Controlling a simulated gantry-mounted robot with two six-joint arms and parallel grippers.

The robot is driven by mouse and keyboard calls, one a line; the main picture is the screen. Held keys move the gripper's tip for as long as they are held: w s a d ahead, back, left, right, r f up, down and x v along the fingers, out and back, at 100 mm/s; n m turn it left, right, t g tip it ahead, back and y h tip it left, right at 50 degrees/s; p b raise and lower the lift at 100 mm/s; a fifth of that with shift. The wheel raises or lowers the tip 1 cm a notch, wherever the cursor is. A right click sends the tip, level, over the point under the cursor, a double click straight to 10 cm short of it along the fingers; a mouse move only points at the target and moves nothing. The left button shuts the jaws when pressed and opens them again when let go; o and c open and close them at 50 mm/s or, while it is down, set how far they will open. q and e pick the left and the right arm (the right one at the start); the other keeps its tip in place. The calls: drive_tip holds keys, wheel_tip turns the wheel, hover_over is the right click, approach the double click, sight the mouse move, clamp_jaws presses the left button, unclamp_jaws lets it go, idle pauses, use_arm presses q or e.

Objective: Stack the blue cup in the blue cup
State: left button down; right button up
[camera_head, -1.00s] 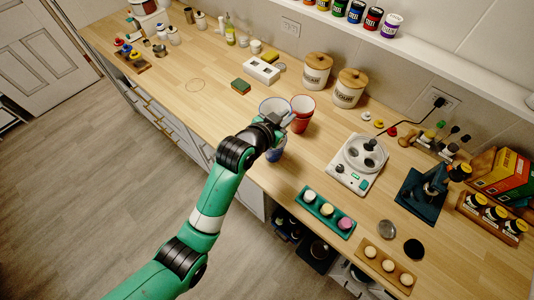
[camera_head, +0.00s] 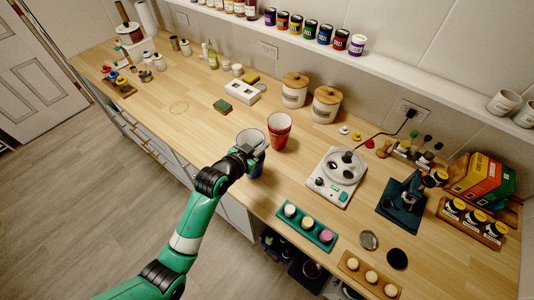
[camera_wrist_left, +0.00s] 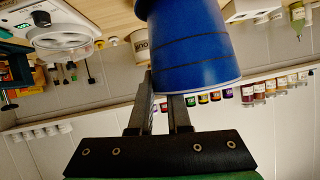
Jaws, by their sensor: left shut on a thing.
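A blue cup with a pale inside (camera_head: 251,137) is in my left gripper (camera_head: 249,152), upright at the counter's front edge. In the left wrist view the blue cup (camera_wrist_left: 190,45) fills the upper middle, with the gripper fingers (camera_wrist_left: 160,105) at its rim. That picture is upside down. In the head view, more blue cup wall (camera_head: 257,170) shows directly below the gripper, consistent with a second blue cup under the held one. The arm and gripper hide where they meet, so I cannot tell how deep one sits in the other. My right gripper is not in view.
A red cup (camera_head: 279,132) stands close behind and right of the blue cup. A white appliance (camera_head: 337,176) and a green tray (camera_head: 305,228) are to the right. A green sponge (camera_head: 221,105) lies to the left. Wooden counter at the left is mostly clear.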

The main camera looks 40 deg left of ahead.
use_arm(q)
drive_tip(key=shift+a+f, duration=0.1)
drive_tip(key=shift+f, duration=0.2)
wheel_tip(320, 180, down, 4)
drive_tip(key=b, duration=0.3)
drive_tip(key=shift+r, duration=0.4)
drive_tip(key=shift+f, duration=0.25)
drive_tip(key=c, duration=0.9)
unclamp_jaws()
drive_tip(key=shift+o, duration=0.2)
drive_tip(key=shift+r, duration=0.2)
